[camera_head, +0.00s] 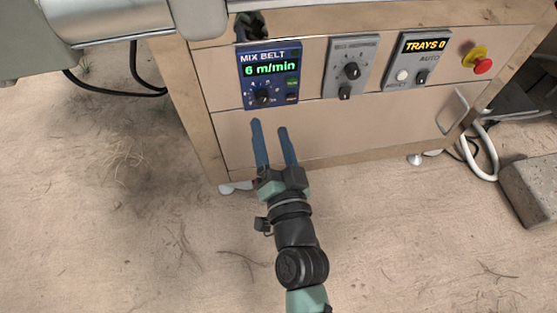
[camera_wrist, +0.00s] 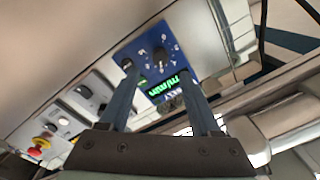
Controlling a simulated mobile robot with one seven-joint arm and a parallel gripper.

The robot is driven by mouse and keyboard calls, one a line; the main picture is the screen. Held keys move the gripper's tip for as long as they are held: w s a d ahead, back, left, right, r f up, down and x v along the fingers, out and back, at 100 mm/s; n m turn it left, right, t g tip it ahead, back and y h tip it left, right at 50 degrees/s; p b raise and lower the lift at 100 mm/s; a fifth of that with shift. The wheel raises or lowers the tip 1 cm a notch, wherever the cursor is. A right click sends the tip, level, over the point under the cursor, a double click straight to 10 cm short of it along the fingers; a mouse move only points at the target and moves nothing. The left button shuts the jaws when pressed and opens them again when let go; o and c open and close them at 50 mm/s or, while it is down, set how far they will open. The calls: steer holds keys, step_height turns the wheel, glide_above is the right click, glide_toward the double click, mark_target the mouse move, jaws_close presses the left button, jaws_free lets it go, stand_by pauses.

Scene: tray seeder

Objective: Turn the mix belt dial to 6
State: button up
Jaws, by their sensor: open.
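The blue mix belt panel (camera_head: 270,76) is on the upper left of the machine front. Its green display (camera_head: 269,67) reads 6 m/min. The black mix belt dial (camera_head: 262,97) is at the panel's lower left; the number it points to is too small to read. In the wrist view the panel shows upside down, with the dial (camera_wrist: 160,58) beyond and between my fingers. My gripper (camera_head: 268,124) is open and empty, its two blue fingers pointing at the machine front just below the panel. It appears apart from the dial.
A grey panel with two knobs (camera_head: 350,68) is right of the blue panel. Further right are a TRAYS 0 panel (camera_head: 419,60) and a red stop button (camera_head: 482,65). A handle (camera_head: 452,110) and a concrete block (camera_head: 530,188) are at the right. Floor at the left is mostly clear.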

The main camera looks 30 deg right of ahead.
steer(key=v, duration=0.6)
steer(key=shift+s, duration=0.3)
steer(key=shift+a, duration=0.1)
